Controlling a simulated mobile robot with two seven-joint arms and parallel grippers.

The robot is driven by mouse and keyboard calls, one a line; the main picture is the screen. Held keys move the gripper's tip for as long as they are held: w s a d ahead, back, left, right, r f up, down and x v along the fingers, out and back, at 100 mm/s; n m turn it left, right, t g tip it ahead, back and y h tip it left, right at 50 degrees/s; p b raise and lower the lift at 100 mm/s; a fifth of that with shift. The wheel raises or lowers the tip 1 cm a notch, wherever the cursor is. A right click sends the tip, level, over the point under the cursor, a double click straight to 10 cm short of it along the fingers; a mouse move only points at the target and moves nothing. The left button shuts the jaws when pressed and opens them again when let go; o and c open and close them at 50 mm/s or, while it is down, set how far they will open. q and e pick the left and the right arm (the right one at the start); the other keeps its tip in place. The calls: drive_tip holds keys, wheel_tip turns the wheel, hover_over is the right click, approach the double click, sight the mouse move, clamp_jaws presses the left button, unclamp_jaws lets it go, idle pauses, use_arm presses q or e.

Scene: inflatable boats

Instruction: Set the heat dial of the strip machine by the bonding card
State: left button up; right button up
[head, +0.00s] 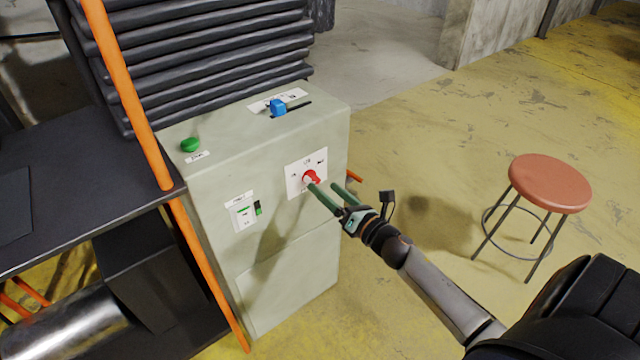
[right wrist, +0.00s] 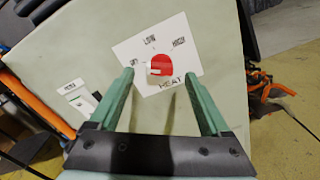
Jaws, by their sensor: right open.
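The strip machine (head: 290,235) is a pale grey-green cabinet. Its red heat dial (head: 312,176) sits on a white plate on the front. In the right wrist view the dial (right wrist: 162,64) has a white mark on its left side, toward OFF; LOW and HIGH are also printed, with HEAT below. My right gripper (head: 322,187) is open and empty, in front of the dial. In the right wrist view its green fingers (right wrist: 157,74) lie left and right of the dial; contact cannot be told. My left gripper is not in view. I cannot make out a bonding card.
A green button (head: 190,145) and a blue slider knob (head: 278,107) are on the machine's top. A small switch panel (head: 243,213) is on its front. An orange post (head: 130,95) and dark table (head: 75,190) stand left. A red stool (head: 549,183) stands right on open floor.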

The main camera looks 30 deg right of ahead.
sight(316, 180)
drive_tip(key=shift+w, duration=1.2)
drive_tip(key=shift+w+a, duration=0.1)
drive_tip(key=shift+w, duration=0.4)
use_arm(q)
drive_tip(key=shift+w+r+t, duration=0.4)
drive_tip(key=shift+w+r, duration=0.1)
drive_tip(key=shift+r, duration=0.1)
use_arm(e)
drive_tip(key=shift+c, duration=0.3)
clamp_jaws()
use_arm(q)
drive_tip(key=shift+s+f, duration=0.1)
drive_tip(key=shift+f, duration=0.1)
